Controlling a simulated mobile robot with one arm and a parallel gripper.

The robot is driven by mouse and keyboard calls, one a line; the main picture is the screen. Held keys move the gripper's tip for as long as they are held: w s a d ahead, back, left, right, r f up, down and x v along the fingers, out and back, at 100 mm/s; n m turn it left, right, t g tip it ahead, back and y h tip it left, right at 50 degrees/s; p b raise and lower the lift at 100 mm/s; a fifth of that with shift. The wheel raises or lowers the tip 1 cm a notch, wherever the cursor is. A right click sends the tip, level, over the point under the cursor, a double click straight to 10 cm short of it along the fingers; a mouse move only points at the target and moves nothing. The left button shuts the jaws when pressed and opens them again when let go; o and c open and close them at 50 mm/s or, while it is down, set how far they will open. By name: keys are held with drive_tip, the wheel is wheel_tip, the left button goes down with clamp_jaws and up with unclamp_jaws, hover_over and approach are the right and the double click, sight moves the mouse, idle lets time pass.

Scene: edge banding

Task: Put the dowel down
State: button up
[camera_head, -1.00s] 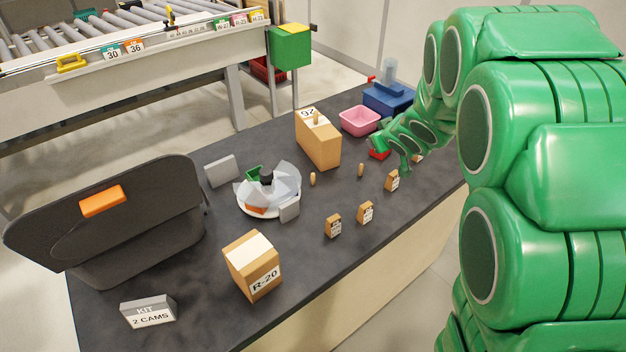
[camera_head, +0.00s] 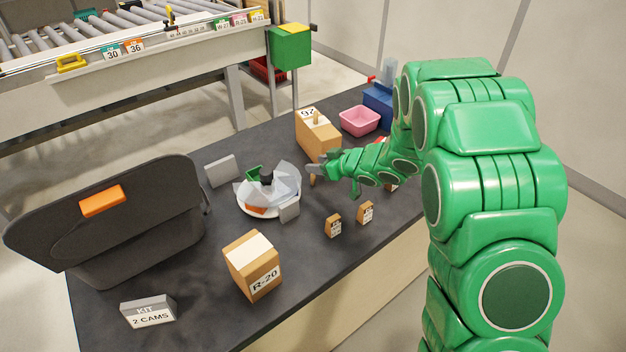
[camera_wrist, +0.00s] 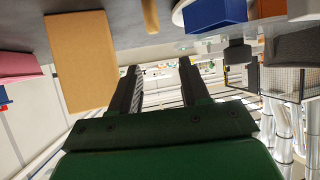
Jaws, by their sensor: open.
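A small wooden dowel (camera_head: 312,182) stands upright on the dark bench between the tall cardboard box and the white round dish. It also shows at the top of the wrist view (camera_wrist: 150,14). My gripper (camera_head: 313,170) is beside this dowel and partly covers it in the head view. In the wrist view the two jaws (camera_wrist: 160,72) are spread with nothing between them, and the dowel is beyond them, apart from the fingers. Another dowel (camera_head: 316,117) stands on top of the tall box (camera_head: 318,140).
The round dish (camera_head: 245,203) with clear flaps stands left of my gripper. Small tagged blocks (camera_head: 333,226) are in front. A pink bin (camera_head: 360,120) and a blue box (camera_head: 379,100) stand behind. Box R-20 (camera_head: 252,266) is near the front edge. My arm hides the bench's right part.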

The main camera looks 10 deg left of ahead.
sight(313, 179)
drive_tip(key=shift+f, duration=1.3)
drive_tip(key=f, duration=0.2)
drive_tip(key=w+a+f, duration=0.1)
drive_tip(key=shift+a, duration=0.1)
drive_tip(key=shift+w+a+f, duration=0.25)
drive_tip(key=shift+a+f, duration=0.05)
drive_tip(key=shift+a, duration=0.15)
clamp_jaws()
